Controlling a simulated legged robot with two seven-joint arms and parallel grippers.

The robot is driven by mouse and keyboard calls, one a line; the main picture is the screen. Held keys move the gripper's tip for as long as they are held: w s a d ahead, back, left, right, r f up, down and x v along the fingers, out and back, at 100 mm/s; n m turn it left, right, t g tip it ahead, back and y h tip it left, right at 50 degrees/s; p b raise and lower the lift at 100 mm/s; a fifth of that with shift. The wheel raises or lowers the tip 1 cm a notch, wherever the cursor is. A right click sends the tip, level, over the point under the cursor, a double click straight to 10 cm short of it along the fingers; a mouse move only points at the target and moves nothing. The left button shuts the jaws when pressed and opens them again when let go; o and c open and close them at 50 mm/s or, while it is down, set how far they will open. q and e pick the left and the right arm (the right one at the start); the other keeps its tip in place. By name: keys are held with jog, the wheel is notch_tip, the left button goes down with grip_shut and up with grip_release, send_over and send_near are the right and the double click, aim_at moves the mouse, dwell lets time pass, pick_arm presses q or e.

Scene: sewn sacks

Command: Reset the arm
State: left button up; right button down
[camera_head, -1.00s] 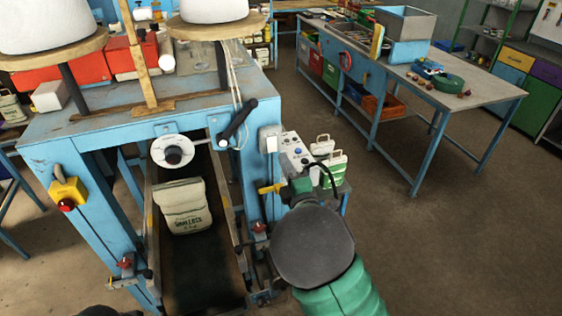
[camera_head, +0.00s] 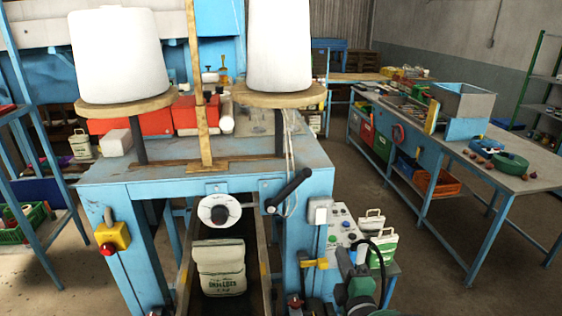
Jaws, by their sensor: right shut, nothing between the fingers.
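My right gripper (camera_head: 346,268) is low in the head view, right of the blue sewing frame, in front of the control box. It is shut and empty. Only a small part of my right arm (camera_head: 368,292) shows at the bottom edge, with green and dark grey parts. My left gripper is not in view. A cream sewn sack (camera_head: 220,268) stands in the channel under the blue frame, apart from my right gripper.
The blue frame (camera_head: 130,180) carries two large white thread cones (camera_head: 118,55) on wooden discs. A control box (camera_head: 340,232) and small green-and-white sacks (camera_head: 383,246) are close to my right gripper. A long workbench (camera_head: 480,160) stands at the right; the floor before it is clear.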

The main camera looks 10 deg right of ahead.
jog(key=s+d+f+m+g+b, duration=0.1)
jog(key=s+f+m+g+b, duration=0.1)
jog(key=s+f+m+g, duration=0.45)
jog(key=s+d+f+m+g+b, duration=0.15)
jog(key=f+m, duration=0.25)
jog(key=f, duration=0.5)
jog(key=s+a+f+m+g+b, duration=0.1)
jog(key=s+a+f+m+g, duration=0.1)
jog(key=s, duration=0.5)
jog(key=s+a+f+m+g, duration=0.1)
jog(key=s+f+m+g, duration=0.3)
jog(key=s, duration=0.4)
jog(key=shift+s+a+f+g+b, duration=0.3)
jog(key=shift+a+g+b, duration=0.1)
jog(key=shift+g, duration=0.5)
